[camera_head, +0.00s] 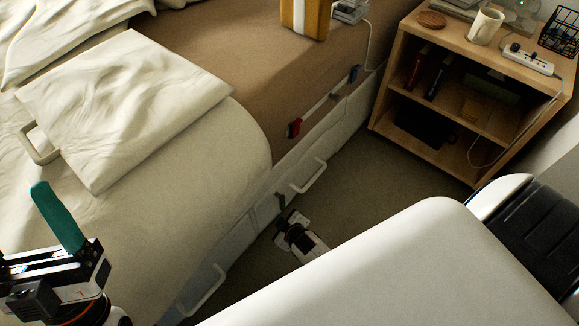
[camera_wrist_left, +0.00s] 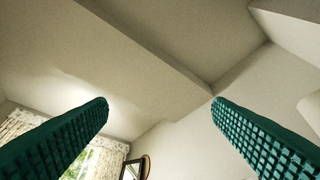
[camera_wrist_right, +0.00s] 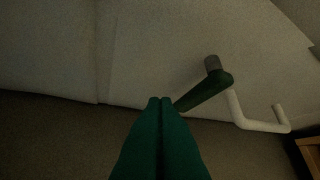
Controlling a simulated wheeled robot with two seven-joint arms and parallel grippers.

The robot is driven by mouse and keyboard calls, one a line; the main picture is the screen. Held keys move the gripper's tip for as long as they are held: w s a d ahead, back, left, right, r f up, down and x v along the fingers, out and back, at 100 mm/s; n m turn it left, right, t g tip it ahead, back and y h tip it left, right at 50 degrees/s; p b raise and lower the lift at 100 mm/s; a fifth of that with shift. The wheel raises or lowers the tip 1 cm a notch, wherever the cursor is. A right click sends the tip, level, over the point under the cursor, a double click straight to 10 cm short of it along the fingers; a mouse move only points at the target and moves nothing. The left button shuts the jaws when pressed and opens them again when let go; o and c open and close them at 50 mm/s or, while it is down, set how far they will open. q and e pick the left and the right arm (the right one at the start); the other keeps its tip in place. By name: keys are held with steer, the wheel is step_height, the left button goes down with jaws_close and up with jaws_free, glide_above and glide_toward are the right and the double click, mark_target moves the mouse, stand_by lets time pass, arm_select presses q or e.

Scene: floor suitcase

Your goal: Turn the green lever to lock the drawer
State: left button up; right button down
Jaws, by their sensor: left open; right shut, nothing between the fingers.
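The green lever (camera_wrist_right: 206,90) shows in the right wrist view on the pale drawer front (camera_wrist_right: 155,50). It hangs from a grey pivot, slanting down to the left. My right gripper (camera_wrist_right: 160,101) is shut and empty, its fingertips beside the lever's lower end; I cannot tell whether they touch. In the head view my right gripper (camera_head: 281,204) is low beside the bed's drawers, and I cannot separate its green fingers from the lever there. My left gripper (camera_head: 42,190) is open and empty above the bed at the lower left; its wrist view shows two spread fingers, ceiling and wall.
A white drawer handle (camera_wrist_right: 255,124) sticks out just right of the lever. Another handle (camera_head: 205,292) is nearer on the bed side. A red piece (camera_head: 294,128) sits on the bed's edge. A wooden shelf (camera_head: 388,70) stands at the right, with carpet between.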

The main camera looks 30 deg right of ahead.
arm_select(q)
steer(key=w+f+g+y+p, duration=0.1)
steer(key=w+f+g, duration=0.1)
steer(key=f+g, duration=0.1)
steer(key=w+f+g+y+p, duration=0.1)
steer(key=w+f+g, duration=0.2)
steer(key=f, duration=0.1)
steer(key=w+f+g+y+p, duration=0.1)
steer(key=w+f+g, duration=0.2)
steer(key=shift+d+f+g+y+p, duration=0.2)
steer(key=shift+g+y+p, duration=0.1)
steer(key=shift+g, duration=0.1)
steer(key=shift+w+f+g, duration=0.1)
steer(key=shift+f+g, duration=0.3)
steer(key=shift+f, duration=0.1)
arm_select(e)
steer(key=v, duration=0.7)
steer(key=shift+s+r, duration=0.25)
steer(key=shift+s, duration=0.05)
steer(key=shift+d, duration=0.15)
